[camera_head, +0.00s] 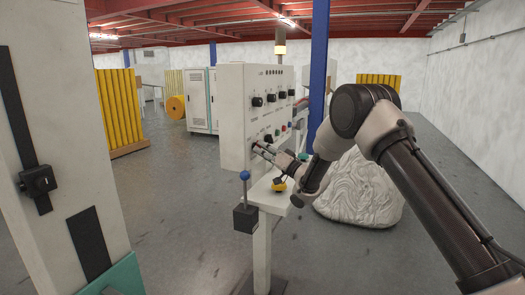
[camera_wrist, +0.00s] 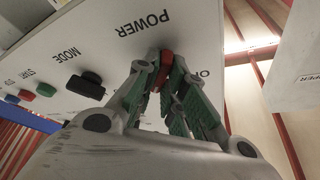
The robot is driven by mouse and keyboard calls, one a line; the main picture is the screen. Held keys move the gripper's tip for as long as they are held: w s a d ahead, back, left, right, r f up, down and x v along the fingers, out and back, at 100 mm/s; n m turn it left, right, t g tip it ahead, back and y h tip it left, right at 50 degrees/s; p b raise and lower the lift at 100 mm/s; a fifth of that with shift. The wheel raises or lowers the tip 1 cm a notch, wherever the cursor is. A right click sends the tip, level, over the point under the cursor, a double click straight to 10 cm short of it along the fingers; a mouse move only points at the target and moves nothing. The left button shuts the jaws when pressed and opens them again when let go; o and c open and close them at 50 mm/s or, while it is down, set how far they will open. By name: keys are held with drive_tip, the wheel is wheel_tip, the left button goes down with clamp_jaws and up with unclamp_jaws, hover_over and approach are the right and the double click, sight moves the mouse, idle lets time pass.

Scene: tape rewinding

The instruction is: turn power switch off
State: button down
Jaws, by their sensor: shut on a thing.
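The power switch (camera_wrist: 166,61) is a red knob below the word POWER on the white control panel (camera_head: 233,105), in the wrist view, where the lettering is upside down. My gripper (camera_wrist: 164,72) has its green-padded fingers on both sides of the knob and is shut on it. The fingers partly cover the knob and the lettering beside it, so I cannot tell the switch position. In the head view my gripper (camera_head: 259,150) is at the lower left of the panel face, and the knob is hidden there.
A black MODE knob (camera_wrist: 86,84), a green button (camera_wrist: 46,89) and a red button (camera_wrist: 25,95) sit beside the switch. Several black knobs (camera_head: 257,101) are higher up.

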drive_tip(key=shift+w+d+n+g+y, duration=0.15)
drive_tip(key=shift+n+g+y, duration=0.4)
drive_tip(key=shift+n+g, duration=2.3)
drive_tip(key=shift+w+n+g+y, duration=0.1)
drive_tip(key=shift+n+g+y, duration=0.55)
drive_tip(key=shift+n, duration=4.3)
drive_tip(key=shift+w+d+n+g+y, duration=0.15)
drive_tip(key=shift+n+g+y, duration=0.35)
drive_tip(key=shift+n+g, duration=2.35)
drive_tip(key=n+t, duration=0.1)
drive_tip(key=n, duration=0.1)
drive_tip(key=shift+a+n+t, duration=0.1)
drive_tip(key=shift+n+t, duration=0.25)
drive_tip(key=c, duration=1.5)
unclamp_jaws()
drive_tip(key=v, duration=1.2)
